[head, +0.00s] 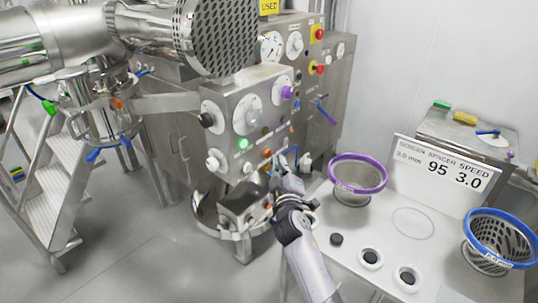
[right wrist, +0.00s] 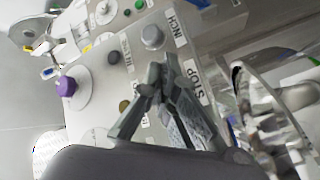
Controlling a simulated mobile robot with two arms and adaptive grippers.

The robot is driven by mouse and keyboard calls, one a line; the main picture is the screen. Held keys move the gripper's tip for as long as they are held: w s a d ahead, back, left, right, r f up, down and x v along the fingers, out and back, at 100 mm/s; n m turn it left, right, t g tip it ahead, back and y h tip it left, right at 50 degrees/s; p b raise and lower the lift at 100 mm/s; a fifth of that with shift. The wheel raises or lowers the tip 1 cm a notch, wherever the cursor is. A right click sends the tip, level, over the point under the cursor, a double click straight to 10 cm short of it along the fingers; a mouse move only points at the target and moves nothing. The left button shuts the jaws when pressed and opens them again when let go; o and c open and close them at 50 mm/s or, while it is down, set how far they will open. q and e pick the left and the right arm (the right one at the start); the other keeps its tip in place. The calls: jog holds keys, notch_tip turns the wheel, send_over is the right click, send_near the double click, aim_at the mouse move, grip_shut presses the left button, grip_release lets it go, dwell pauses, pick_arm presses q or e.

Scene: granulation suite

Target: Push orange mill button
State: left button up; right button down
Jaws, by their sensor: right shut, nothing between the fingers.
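The mill control box (head: 245,112) stands at the centre of the head view. An orange button (head: 266,153) sits low on its front face, right of a lit green one. My right gripper (head: 282,163) is shut and empty, close to the box's lower right corner. In the right wrist view, its fingertips (right wrist: 160,72) are over a panel between the INCH and STOP labels. A small brownish-yellow button (right wrist: 124,106) shows left of the fingers; I cannot tell if it is the orange one. Contact with the panel cannot be made out. My left gripper is not in view.
The panel also carries a purple knob (right wrist: 66,86) and a grey knob (right wrist: 152,37). A white table at right holds a purple-rimmed screen (head: 358,171), a blue-rimmed screen (head: 500,238) and a sign (head: 440,174). Metal steps (head: 45,190) stand at left; floor is clear in front.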

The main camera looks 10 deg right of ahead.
jog(key=shift+w+a, duration=0.1)
jog(key=shift+w+a+b, duration=0.15)
jog(key=shift+w+b, duration=0.1)
jog(key=shift+b, duration=0.1)
jog(key=shift+w+a+b, duration=0.3)
jog(key=shift+w+b, duration=0.05)
jog(key=shift+b, duration=0.05)
dwell(0.9)
jog(key=shift+s+d, duration=0.1)
jog(key=shift+s, duration=0.05)
jog(key=shift+s+d+p, duration=0.45)
jog(key=shift+s, duration=0.15)
jog(key=s+d+p, duration=0.1)
jog(key=s, duration=0.1)
jog(key=s+d+p, duration=0.1)
jog(key=s+d, duration=0.1)
dwell(0.6)
